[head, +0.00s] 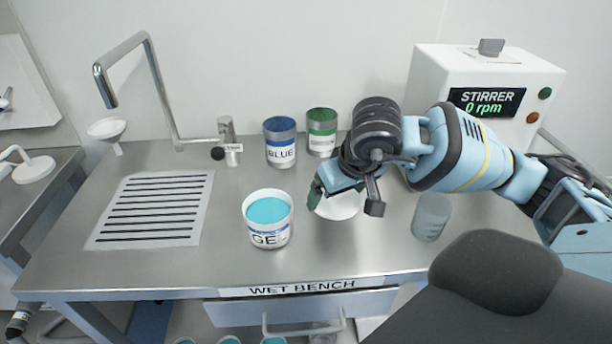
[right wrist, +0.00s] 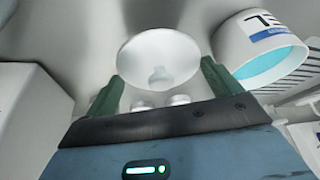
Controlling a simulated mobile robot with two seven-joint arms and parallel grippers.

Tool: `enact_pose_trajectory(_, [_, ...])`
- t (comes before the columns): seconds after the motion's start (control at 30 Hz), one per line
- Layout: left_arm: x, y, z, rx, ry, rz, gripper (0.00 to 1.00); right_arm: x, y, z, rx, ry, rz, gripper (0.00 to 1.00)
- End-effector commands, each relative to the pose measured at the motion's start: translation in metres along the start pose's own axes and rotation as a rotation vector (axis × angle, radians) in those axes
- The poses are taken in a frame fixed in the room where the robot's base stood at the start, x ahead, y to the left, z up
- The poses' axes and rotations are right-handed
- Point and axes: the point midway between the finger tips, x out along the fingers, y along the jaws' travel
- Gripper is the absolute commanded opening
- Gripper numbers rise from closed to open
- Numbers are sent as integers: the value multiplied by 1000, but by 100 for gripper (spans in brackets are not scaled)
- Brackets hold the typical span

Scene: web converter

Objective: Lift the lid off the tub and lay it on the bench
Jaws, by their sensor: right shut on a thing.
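The tub (head: 268,238), marked GEL, stands upright and open on the bench (head: 160,262), with cyan gel showing inside. It is also at the upper right of the right wrist view (right wrist: 245,40). The white round lid (head: 343,210) is right of the tub and apart from it, under my right gripper (head: 338,194). In the right wrist view the lid (right wrist: 150,48) shows its small knob, between the green fingers of my right gripper (right wrist: 161,74). That gripper is shut on the lid. I cannot tell whether the lid touches the bench. My left gripper is not in view.
A blue can (head: 281,150) and a green can (head: 321,140) stand behind. A clear beaker (head: 431,220) stands to the right, the stirrer (head: 430,80) at the back right. A slotted drain (head: 155,205) and a tap (head: 228,140) are left. The front strip of bench is clear.

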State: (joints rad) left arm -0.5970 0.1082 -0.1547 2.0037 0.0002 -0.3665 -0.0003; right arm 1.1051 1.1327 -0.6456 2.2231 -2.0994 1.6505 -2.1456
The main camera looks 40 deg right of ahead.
Motion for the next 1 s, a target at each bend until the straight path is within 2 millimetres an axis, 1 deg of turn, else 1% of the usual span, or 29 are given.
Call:
enact_pose_trajectory(0.03, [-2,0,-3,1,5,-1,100,3,-1,-10,3,2,-2,63])
enact_pose_trajectory(0.2, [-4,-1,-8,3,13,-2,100,18,-1,-39,1,1,-2,63])
enact_pose_trajectory(0.4, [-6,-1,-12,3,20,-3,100,36,-1,-72,2,2,-3,63])
enact_pose_trajectory(0.53, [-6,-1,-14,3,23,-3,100,45,-1,-88,2,0,-1,63])
enact_pose_trajectory(0.7, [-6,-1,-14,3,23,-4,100,52,0,-99,0,1,0,63])
enact_pose_trajectory(1.0, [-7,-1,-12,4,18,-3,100,55,0,-104,0,0,0,63])
